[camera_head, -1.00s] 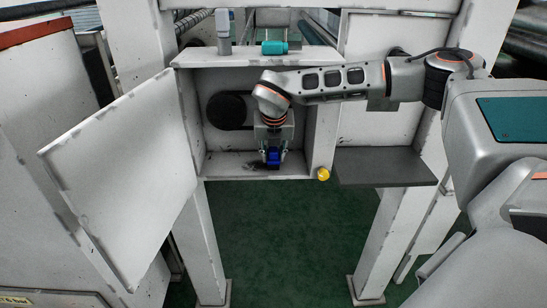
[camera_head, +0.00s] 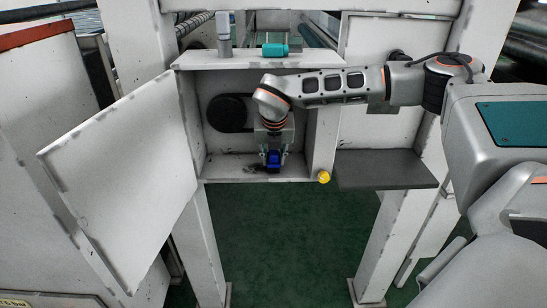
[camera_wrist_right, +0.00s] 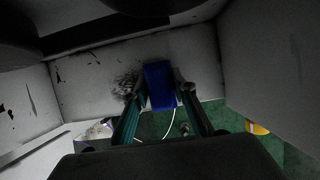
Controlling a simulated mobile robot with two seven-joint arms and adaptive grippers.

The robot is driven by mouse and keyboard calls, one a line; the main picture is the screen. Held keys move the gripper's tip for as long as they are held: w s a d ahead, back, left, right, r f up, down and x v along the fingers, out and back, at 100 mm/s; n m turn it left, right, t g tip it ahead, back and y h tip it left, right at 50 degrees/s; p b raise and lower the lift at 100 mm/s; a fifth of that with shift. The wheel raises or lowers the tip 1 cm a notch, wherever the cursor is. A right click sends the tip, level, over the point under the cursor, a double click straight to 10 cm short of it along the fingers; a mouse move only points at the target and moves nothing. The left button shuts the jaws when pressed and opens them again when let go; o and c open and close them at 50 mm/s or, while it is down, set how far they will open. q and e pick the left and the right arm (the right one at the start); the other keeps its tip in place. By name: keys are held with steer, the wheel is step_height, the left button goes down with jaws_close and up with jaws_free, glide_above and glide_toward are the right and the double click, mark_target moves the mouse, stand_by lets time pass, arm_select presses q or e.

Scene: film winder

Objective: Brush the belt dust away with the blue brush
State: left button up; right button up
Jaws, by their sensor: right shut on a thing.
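The blue brush (camera_head: 273,159) is held in my right gripper (camera_head: 271,152), inside the open white cabinet, low over its floor (camera_head: 228,170). In the right wrist view the blue brush (camera_wrist_right: 159,85) sits between the two fingers (camera_wrist_right: 160,106). Dark belt dust (camera_wrist_right: 126,85) lies on the cabinet floor just left of the brush in the wrist view. In the head view the dust (camera_head: 254,168) is a dark patch left of the brush. I cannot tell whether the bristles touch the floor. My left gripper is not in view.
A black belt pulley (camera_head: 228,113) is at the cabinet's back left. The white door (camera_head: 125,175) hangs open to the left. A yellow knob (camera_head: 324,177) is at the lower right corner. A grey shelf (camera_head: 385,169) is right of it. A teal cylinder (camera_head: 275,50) lies on top.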

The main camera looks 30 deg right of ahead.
mark_target(257, 166)
steer(key=shift+f+b, duration=0.3)
steer(key=shift+f, duration=0.15)
steer(key=shift+a, duration=0.1)
steer(key=shift+w+a+b, duration=0.2)
steer(key=shift+w+a, duration=0.3)
steer(key=shift+a, duration=0.25)
steer(key=shift+w+a+b, duration=0.25)
steer(key=shift+w+a, duration=0.2)
steer(key=shift+a, duration=0.35)
steer(key=shift+w+a+b, duration=0.2)
steer(key=shift+w+a, duration=0.3)
steer(key=shift+a, duration=0.25)
steer(key=shift+a, duration=0.1)
steer(key=shift+w+a+b, duration=0.15)
steer(key=shift+w+a, duration=0.3)
steer(key=shift+a, duration=0.3)
steer(key=shift+w+a+b, duration=0.2)
steer(key=shift+w+a, duration=0.3)
steer(key=shift+a, duration=0.2)
steer(key=shift+w+a+b, duration=0.15)
steer(key=shift+w+a, duration=0.3)
steer(key=shift+a, duration=0.3)
steer(key=shift+s+d, duration=0.4)
steer(key=shift+d, duration=0.25)
steer(key=shift+s+d, duration=0.35)
steer(key=shift+d, duration=0.25)
steer(key=shift+d, duration=0.1)
steer(key=shift+s+d+p, duration=0.35)
steer(key=shift+s+d, duration=0.4)
steer(key=shift+d, duration=0.3)
